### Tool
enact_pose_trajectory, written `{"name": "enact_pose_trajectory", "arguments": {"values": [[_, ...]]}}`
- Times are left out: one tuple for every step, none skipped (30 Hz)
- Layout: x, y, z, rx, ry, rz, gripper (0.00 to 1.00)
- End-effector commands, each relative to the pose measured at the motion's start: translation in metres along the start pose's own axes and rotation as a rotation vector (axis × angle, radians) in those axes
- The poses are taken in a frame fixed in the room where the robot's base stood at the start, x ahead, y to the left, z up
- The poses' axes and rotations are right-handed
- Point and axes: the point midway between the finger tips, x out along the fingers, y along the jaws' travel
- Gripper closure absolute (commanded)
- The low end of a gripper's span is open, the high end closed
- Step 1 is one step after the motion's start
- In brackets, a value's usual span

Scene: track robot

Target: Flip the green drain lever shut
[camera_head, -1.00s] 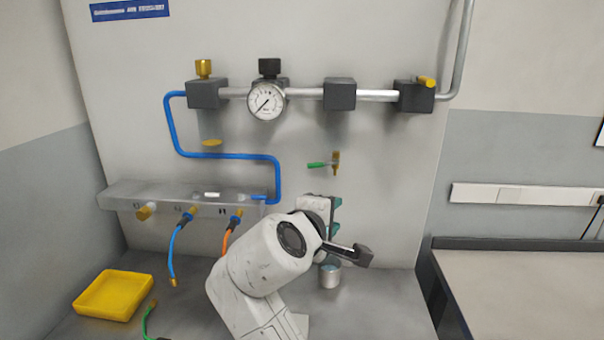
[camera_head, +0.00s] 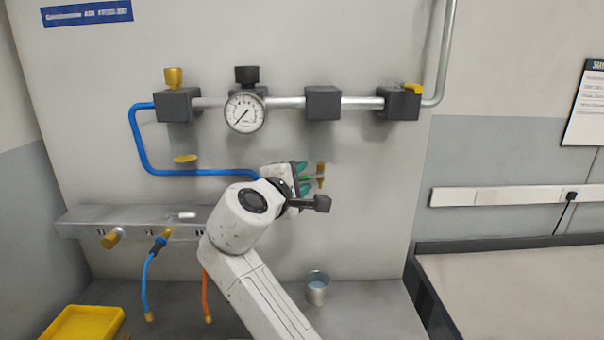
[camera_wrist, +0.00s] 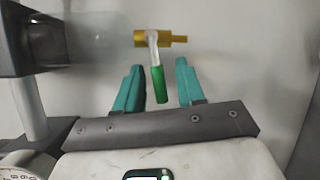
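The green drain lever (camera_wrist: 158,84) sits on a brass drain valve (camera_wrist: 175,39) on the wall panel. In the wrist view its silver shank leaves the valve and its green grip points toward my gripper. In the head view the brass valve (camera_head: 321,174) stands upright below the pipe, and the lever (camera_head: 307,179) points left from it, partly hidden by my fingers. My gripper (camera_wrist: 158,66) is open, with one teal finger on each side of the green grip and a visible gap on both sides. It also shows in the head view (camera_head: 303,178).
A metal pipe with dark blocks (camera_head: 322,103) and a round gauge (camera_head: 244,112) runs above. A grey shelf (camera_head: 80,220) with brass fittings and hanging hoses is left. A metal cup (camera_head: 317,288) and yellow tray (camera_head: 80,325) stand on the bench below.

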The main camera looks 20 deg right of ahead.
Motion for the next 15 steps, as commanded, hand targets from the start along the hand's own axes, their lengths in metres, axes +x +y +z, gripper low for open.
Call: {"name": "enact_pose_trajectory", "arguments": {"values": [[0.0051,0.0006,0.0007,0.0,-0.002,-0.001,0.61],[0.0073,0.0002,0.0008,0.0,-0.002,-0.001,0.61],[0.0096,-0.0001,0.0008,0.0,-0.002,-0.001,0.61],[0.0108,-0.0001,0.0008,0.001,-0.001,-0.001,0.61],[0.0118,-0.0002,0.0008,0.001,-0.001,-0.001,0.61],[0.0126,-0.0002,0.0006,0.001,-0.001,0.0,0.61],[0.0129,-0.0003,0.0006,0.001,0.0,0.0,0.61],[0.0131,-0.0003,0.0005,0.001,0.0,0.0,0.61],[0.0132,-0.0004,0.0005,0.001,0.0,0.0,0.61],[0.0131,-0.0005,0.0004,0.001,0.0,0.0,0.61],[0.0131,-0.0004,0.0004,0.001,0.0,0.0,0.61],[0.013,-0.0005,0.0004,0.001,0.0,0.0,0.61],[0.013,-0.0005,0.0004,0.001,0.0,0.0,0.61],[0.0129,-0.0004,0.0004,0.001,0.0,0.0,0.62],[0.0129,-0.0004,0.0004,0.001,0.0,0.0,0.66]]}}
